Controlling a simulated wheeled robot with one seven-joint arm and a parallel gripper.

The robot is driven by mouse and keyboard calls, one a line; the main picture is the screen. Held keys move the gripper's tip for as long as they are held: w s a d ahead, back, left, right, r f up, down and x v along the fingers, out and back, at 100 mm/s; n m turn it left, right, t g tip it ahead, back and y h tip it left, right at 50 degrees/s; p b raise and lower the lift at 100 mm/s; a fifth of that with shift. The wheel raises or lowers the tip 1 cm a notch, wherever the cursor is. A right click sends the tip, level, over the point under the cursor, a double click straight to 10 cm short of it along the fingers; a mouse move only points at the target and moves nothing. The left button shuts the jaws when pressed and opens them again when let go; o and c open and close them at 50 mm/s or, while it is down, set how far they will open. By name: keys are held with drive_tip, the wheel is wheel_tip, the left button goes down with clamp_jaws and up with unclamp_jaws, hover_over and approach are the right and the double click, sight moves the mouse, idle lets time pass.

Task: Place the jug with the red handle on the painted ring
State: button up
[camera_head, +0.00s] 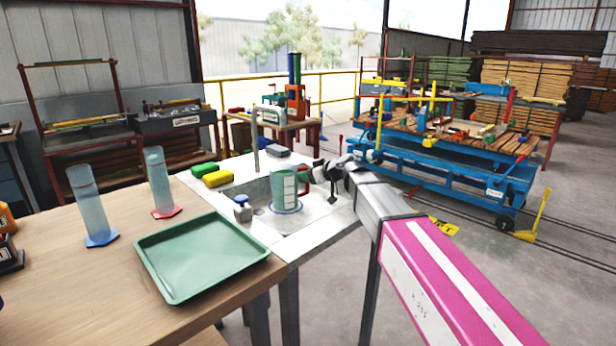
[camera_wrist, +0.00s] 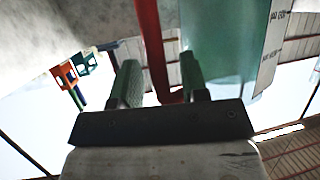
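The jug (camera_head: 284,187) is a translucent green cylinder with a white label, standing upright on the pale worktop. Its red handle (camera_head: 304,179) is on the right side, facing my gripper. The blue painted ring (camera_head: 298,210) shows around the jug's foot; its far side is hidden. My gripper (camera_head: 322,172) is at the handle, coming from the right. In the wrist view, the two fingers of my gripper (camera_wrist: 160,80) stand apart with the red handle (camera_wrist: 150,45) between them, and gaps show beside it. The jug's green wall (camera_wrist: 225,45) is just beyond the right finger.
A blue-capped bottle (camera_head: 242,209) stands left of the jug. A green tray (camera_head: 160,272) and two tall cylinders (camera_head: 86,205) (camera_head: 160,182) stand on the wooden table.

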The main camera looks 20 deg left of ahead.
drive_tip(key=shift+r, duration=0.1)
drive_tip(key=v, duration=0.7)
drive_tip(key=shift+d, duration=0.2)
drive_tip(key=shift+r, duration=0.1)
